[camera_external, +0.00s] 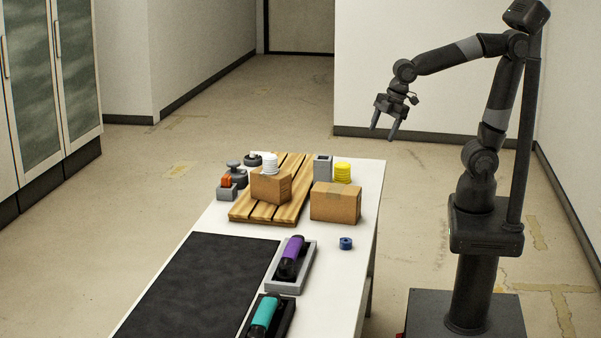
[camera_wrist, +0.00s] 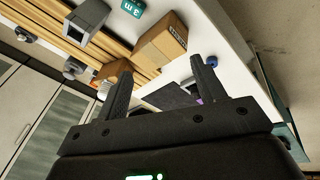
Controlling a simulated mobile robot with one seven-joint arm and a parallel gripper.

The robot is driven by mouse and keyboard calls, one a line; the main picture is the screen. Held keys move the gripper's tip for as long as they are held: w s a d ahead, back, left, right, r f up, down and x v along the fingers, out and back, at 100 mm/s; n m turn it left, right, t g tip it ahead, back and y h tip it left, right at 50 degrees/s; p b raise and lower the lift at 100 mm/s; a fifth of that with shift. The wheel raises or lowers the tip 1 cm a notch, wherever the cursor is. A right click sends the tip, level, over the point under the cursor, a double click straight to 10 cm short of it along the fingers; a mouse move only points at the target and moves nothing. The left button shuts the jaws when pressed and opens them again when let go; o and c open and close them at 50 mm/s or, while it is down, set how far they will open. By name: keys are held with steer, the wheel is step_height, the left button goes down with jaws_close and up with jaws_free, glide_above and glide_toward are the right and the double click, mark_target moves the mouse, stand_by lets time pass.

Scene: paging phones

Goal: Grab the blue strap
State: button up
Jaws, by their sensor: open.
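The blue strap (camera_external: 346,243), a small rolled coil, lies on the white table near its right edge, just in front of a cardboard box. It also shows in the wrist view as a small blue coil (camera_wrist: 212,61), just beyond the right fingertip. My gripper (camera_external: 382,134) is raised in the air above and behind the far end of the table, well apart from the strap. Its two fingers point downward. In the wrist view the fingers of my gripper (camera_wrist: 161,68) are spread with nothing held between them.
The cardboard box (camera_external: 335,204) stands beside a wooden pallet (camera_external: 242,212) carrying a smaller box (camera_external: 270,187). A purple device (camera_external: 291,257) and a teal device (camera_external: 263,316) lie in trays. A dark mat (camera_external: 205,285) covers the left side. The table around the strap is clear.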

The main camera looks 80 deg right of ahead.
steer(key=w+a+f+n+g, duration=0.1)
steer(key=w+a+f+n, duration=0.35)
steer(key=a+n, duration=0.25)
steer(key=n+g, duration=0.3)
steer(key=n, duration=1)
glide_above(346, 240)
steer(key=f, duration=1.7)
steer(key=shift+w+f, duration=0.1)
steer(key=shift+w, duration=0.2)
steer(key=f, duration=0.4)
steer(key=shift+s+a+f, duration=0.15)
steer(key=shift+s+f, duration=0.15)
steer(key=shift+f, duration=0.7)
steer(key=shift+c, duration=0.2)
steer(key=c, duration=1)
